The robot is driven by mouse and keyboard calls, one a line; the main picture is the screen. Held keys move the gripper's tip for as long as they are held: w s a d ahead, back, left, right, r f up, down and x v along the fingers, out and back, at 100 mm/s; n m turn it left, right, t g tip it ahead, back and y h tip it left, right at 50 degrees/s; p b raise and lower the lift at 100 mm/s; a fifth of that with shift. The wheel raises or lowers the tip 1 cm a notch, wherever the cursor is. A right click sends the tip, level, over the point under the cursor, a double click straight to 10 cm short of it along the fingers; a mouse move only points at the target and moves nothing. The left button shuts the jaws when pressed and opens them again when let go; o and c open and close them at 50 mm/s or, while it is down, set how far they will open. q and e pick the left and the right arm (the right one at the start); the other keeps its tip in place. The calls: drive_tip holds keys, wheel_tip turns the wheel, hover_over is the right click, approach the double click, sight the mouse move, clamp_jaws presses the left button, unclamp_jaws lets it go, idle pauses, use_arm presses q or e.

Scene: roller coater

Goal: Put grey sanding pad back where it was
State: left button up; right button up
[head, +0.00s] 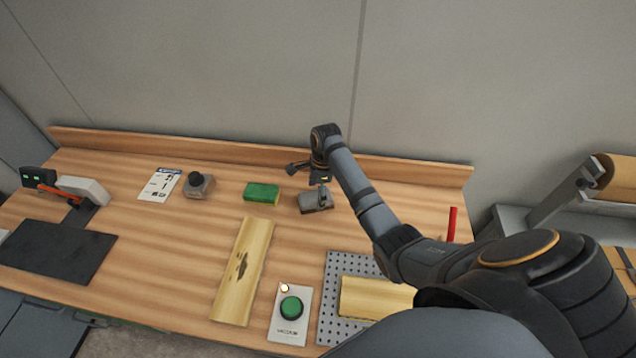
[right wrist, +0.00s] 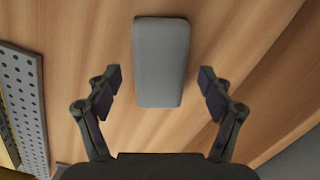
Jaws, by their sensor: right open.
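The grey sanding pad (head: 312,204) lies on the wooden bench, right of a green pad (head: 261,192). In the right wrist view the grey pad (right wrist: 161,50) is a rounded grey block on the wood surface. My right gripper (head: 322,190) is over the pad in the head view and hides part of it. In the right wrist view its fingers (right wrist: 160,80) are apart, one on each side of the pad's near end, with visible gaps on both sides. My left gripper is not in view.
A grey knob-like block (head: 198,186) and a paper card (head: 160,184) lie left of the green pad. A stained wooden board (head: 243,270), a green button panel (head: 290,312) and a perforated plate (head: 334,280) are in front. Bench between pads and back ledge (head: 230,150) is clear.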

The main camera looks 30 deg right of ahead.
wheel_tip(320, 180, up, 9)
drive_tip(key=d+b, duration=0.1)
drive_tip(key=shift+s+r, duration=0.15)
drive_tip(key=shift+r, duration=0.05)
drive_tip(key=shift+f, duration=0.1)
